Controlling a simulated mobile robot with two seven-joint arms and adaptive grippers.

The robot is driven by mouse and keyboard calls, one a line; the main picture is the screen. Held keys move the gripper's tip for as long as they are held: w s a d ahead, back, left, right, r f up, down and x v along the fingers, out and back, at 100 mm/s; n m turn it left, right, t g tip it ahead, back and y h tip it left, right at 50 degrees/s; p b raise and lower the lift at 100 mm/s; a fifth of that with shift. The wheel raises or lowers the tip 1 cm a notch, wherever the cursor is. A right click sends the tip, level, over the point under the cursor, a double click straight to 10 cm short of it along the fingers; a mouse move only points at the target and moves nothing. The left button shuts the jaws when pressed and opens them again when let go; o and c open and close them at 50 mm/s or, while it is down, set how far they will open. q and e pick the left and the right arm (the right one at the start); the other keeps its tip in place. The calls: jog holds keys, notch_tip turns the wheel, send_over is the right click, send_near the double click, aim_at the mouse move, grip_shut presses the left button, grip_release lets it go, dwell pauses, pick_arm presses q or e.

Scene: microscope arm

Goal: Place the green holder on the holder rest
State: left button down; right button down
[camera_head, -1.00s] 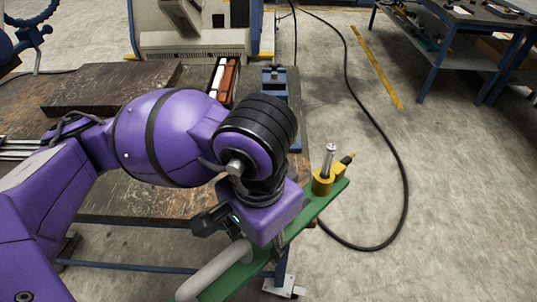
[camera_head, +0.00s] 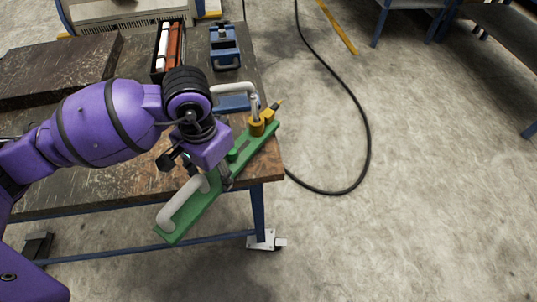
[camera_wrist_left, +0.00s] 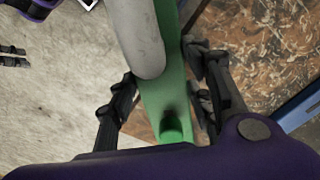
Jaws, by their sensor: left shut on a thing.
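The green holder (camera_head: 200,210) is a long green bar with a pale curved handle at its near end and a yellow fitting with a metal pin at its far end. It slants over the table's right front corner, its near end out past the edge. My left gripper (camera_head: 222,175) is shut on its middle; the fingers (camera_wrist_left: 163,108) flank the green bar (camera_wrist_left: 165,85) in the left wrist view. A blue fixture (camera_head: 225,58) stands on the table behind it, and a blue piece (camera_head: 232,103) shows nearer. I cannot tell which is the holder rest.
The worn brown table (camera_head: 135,170) lies under my left arm. A dark box (camera_head: 168,48) with white and red-brown items stands behind, beside a dark slab (camera_head: 60,70). A black cable (camera_head: 366,150) loops on the floor at right.

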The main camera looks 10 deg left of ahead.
pick_arm(q)
jog(key=shift+f, duration=1.05)
jog(key=shift+s, duration=0.1)
jog(key=shift+f, duration=0.2)
jog(key=c, duration=0.9)
grip_release()
